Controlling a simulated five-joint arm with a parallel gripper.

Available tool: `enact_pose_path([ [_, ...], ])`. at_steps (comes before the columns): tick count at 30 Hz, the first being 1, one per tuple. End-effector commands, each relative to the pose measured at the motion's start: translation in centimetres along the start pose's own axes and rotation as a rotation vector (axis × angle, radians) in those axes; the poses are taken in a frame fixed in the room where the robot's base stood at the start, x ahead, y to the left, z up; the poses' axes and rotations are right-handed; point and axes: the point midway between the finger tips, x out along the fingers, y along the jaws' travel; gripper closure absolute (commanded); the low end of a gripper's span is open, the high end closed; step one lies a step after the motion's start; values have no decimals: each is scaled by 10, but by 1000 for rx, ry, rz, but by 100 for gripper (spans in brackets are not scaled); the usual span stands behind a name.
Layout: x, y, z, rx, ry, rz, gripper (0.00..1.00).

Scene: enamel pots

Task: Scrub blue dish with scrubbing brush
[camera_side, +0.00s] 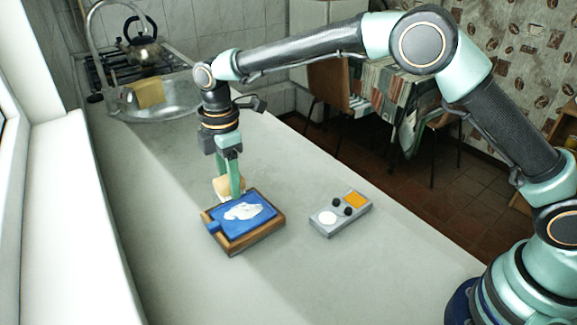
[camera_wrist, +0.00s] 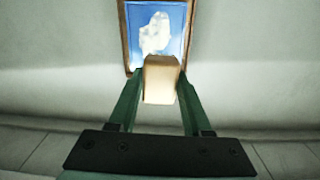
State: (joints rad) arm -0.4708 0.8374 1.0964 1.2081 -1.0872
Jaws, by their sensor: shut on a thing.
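The blue dish (camera_side: 227,224) is a shallow rectangle in a brown wooden frame on the counter, with a white smear (camera_side: 243,211) on it. It also shows at the top of the wrist view (camera_wrist: 177,17). My gripper (camera_side: 231,186) points down at the dish's far edge in the side view. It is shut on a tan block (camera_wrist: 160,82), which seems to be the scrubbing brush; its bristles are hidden. The block overlaps the dish's near edge in the wrist view. I cannot tell whether it touches the dish.
A grey tray (camera_side: 323,231) with an orange patch, a white disc and dark knobs lies right of the dish. A sink (camera_side: 170,105) with a yellow sponge (camera_side: 148,92) and a kettle (camera_side: 142,50) are at the back. The counter front is clear.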

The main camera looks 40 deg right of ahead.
Motion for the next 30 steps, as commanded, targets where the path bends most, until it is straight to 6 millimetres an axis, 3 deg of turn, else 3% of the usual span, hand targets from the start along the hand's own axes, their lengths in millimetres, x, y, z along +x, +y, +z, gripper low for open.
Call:
enact_pose_path([
  [26,79,-1,-2,-11,-2,-3,95],
  [28,82,1,4,-9,0,0,95],
  [30,82,1,10,-10,0,-1,100],
])
